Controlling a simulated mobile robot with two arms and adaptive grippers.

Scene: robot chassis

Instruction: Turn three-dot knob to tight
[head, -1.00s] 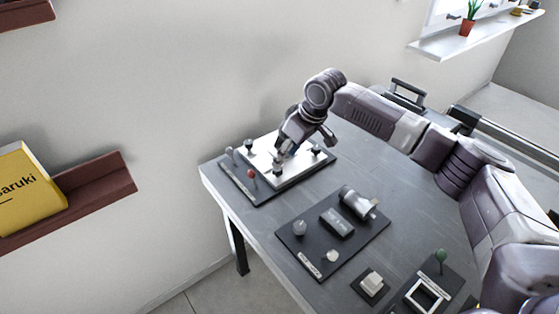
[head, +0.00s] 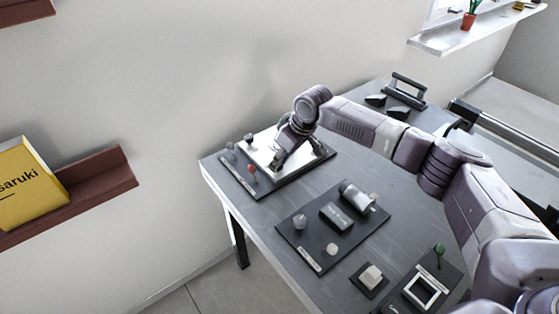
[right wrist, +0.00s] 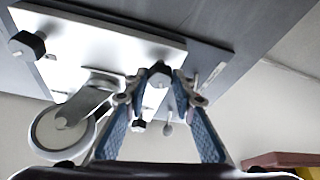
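A white plate (head: 262,151) with several dark knobs sits on a dark base at the table's far left corner. My right gripper (head: 280,164) reaches down over this plate. In the right wrist view its blue fingers (right wrist: 162,80) point at the plate, with a dark knob (right wrist: 158,72) between the tips. I cannot tell whether the tips touch it. A second dark knob (right wrist: 27,45) is at the upper left and a smaller one (right wrist: 138,127) is lower down. No dot marks or position labels are readable. My left gripper is not in view.
A small red ball (head: 251,168) stands near the plate. A dark board with a cylinder (head: 357,197) and a grey block (head: 337,217) lies in front. A white button block (head: 371,275), a framed panel with a green ball (head: 439,249) and a handle (head: 408,89) share the table.

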